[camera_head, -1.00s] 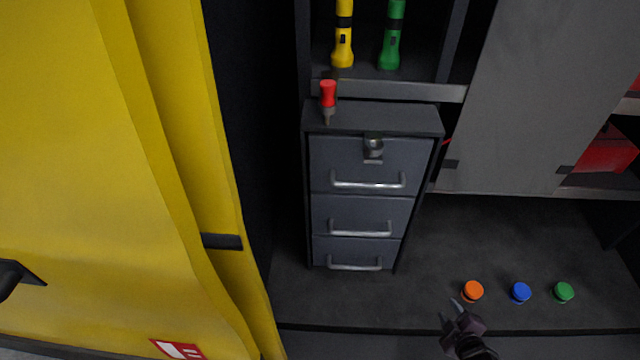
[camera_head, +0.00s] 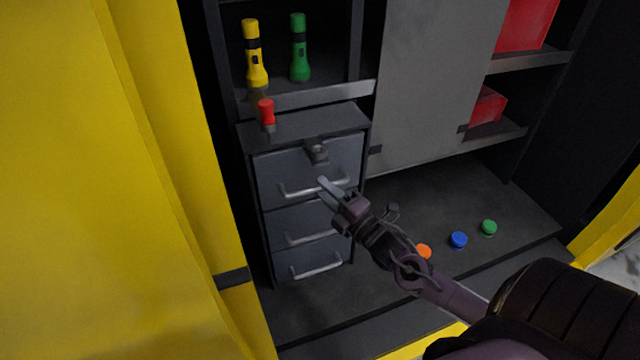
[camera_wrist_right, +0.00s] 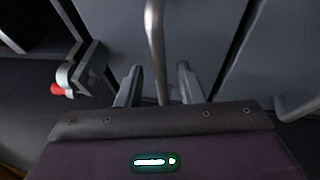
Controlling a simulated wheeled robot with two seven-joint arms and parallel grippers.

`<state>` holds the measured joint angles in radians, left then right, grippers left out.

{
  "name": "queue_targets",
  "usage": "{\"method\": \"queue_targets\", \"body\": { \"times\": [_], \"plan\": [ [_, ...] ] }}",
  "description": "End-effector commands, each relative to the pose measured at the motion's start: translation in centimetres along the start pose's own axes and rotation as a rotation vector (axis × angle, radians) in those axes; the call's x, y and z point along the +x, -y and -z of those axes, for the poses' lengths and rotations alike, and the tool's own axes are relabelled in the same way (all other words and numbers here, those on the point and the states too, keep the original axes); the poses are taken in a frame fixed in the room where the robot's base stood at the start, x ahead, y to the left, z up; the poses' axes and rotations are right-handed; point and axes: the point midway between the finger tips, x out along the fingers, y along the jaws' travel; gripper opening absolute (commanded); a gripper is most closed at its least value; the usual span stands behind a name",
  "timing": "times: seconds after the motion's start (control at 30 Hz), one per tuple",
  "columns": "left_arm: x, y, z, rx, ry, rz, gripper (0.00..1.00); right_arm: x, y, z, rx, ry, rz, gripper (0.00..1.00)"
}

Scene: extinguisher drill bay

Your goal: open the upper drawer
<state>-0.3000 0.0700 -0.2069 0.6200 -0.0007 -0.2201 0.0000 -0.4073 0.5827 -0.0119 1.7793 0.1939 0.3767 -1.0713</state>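The grey drawer unit (camera_head: 262,235) stands in the cabinet with three drawers, all looking shut. The upper drawer (camera_head: 270,168) has a silver bar handle (camera_head: 300,192) and a lock-like metal fitting (camera_head: 316,151) above it. My right gripper (camera_head: 327,190) is at the right part of this handle. In the right wrist view, the handle (camera_wrist_right: 155,35) runs between the two spread fingers of the right gripper (camera_wrist_right: 158,85), with gaps on both sides. The fingers point at the drawer front. My left gripper is not in view.
A red-handled tool (camera_head: 266,112) stands on top of the unit. A yellow flashlight (camera_head: 254,55) and a green flashlight (camera_head: 300,50) stand on the shelf above. Orange (camera_head: 424,251), blue (camera_head: 459,240) and green (camera_head: 489,228) caps lie on the floor panel at right. A yellow door (camera_head: 90,180) borders the left.

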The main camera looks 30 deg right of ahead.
Motion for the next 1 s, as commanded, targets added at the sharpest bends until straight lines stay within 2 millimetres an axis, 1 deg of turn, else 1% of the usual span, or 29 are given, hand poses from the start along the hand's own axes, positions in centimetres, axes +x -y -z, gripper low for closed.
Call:
{"method": "queue_targets", "body": {
  "times": [0.03, 0.1, 0.2, 0.47, 0.5, 0.7, 0.77, 1.0],
  "plan": [
    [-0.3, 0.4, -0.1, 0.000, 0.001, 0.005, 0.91, 0.6, -0.1, 0.0, 0.001, 0.001, 0.000, 0.34],
    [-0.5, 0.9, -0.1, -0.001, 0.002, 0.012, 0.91, 1.2, -0.1, 0.0, 0.001, 0.000, 0.000, 0.34],
    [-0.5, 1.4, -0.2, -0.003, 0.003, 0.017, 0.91, 1.7, 0.0, 0.0, 0.000, 0.000, 0.001, 0.34],
    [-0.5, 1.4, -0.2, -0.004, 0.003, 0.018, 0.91, 1.8, 0.1, 0.0, 0.001, 0.000, 0.002, 0.34],
    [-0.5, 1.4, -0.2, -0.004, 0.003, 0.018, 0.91, 1.8, 0.1, 0.0, 0.001, 0.000, 0.002, 0.33],
    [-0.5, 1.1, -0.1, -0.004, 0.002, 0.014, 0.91, 1.8, 0.1, 0.0, 0.001, 0.000, 0.002, 0.06],
    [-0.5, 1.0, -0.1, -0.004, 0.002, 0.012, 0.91, 1.8, 0.1, 0.0, 0.001, 0.000, 0.002, 0.00],
    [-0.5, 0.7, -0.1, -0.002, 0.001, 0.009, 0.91, 1.8, 0.1, 0.0, 0.001, 0.000, 0.002, 0.00]
  ]
}}
